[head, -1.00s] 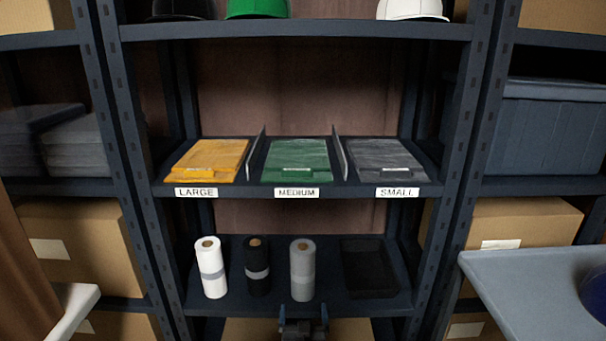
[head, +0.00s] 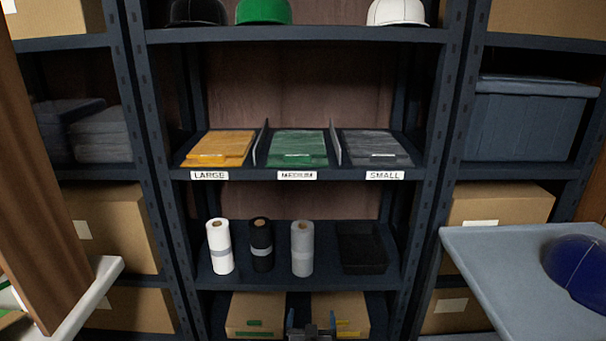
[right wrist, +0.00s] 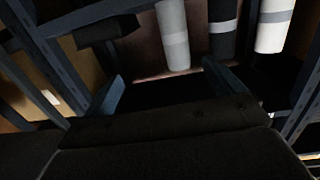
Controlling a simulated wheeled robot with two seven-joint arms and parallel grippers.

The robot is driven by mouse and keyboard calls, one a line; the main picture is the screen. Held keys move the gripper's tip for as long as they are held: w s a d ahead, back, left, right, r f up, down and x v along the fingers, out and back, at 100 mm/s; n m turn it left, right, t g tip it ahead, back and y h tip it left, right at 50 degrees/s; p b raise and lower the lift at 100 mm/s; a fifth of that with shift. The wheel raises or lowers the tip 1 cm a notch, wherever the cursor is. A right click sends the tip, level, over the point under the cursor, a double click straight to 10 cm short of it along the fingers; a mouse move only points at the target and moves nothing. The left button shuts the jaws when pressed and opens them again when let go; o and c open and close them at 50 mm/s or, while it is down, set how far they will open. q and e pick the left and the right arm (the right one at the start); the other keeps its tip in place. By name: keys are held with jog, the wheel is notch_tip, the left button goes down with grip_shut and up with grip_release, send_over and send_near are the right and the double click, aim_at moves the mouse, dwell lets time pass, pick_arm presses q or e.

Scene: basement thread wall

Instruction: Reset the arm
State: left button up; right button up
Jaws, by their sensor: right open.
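My right gripper (head: 311,327) shows at the bottom centre of the head view, in front of the lower part of the shelving rack. Its jaws are open and empty. In the right wrist view its two fingers (right wrist: 163,78) stand apart with nothing between them, and the rolls appear upside down beyond them. Most of my right arm is out of the head view. My left gripper is not in view.
The rack's lower shelf (head: 334,267) holds a white roll (head: 220,248), a black roll (head: 261,245), a grey roll (head: 302,249) and a black tray (head: 361,249). Cardboard boxes (head: 256,315) sit below. A table (head: 490,275) with a blue cap (head: 580,267) stands at right.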

jog(key=s+d+r+m+g+h+p, duration=0.1)
jog(key=s+d+r+g+p, duration=0.1)
jog(key=s+d+g+p, duration=0.5)
jog(key=s+d+r+g+p, duration=0.1)
jog(key=s+d+p, duration=0.3)
jog(key=s, duration=0.6)
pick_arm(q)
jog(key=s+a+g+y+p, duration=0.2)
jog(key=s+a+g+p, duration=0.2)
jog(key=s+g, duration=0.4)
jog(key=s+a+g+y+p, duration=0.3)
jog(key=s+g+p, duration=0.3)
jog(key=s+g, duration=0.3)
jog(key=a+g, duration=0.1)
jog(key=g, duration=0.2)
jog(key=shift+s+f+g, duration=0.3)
pick_arm(e)
jog(key=s+r+n+g+y, duration=0.1)
jog(key=s+r, duration=0.4)
jog(key=s, duration=0.6)
jog(key=s+r+n+g+y, duration=0.2)
jog(key=s+r+g, duration=0.3)
jog(key=s, duration=0.6)
jog(key=shift+s+d+r+n+g+y, duration=0.3)
jog(key=shift+s+n+g, duration=0.1)
jog(key=shift+n, duration=0.1)
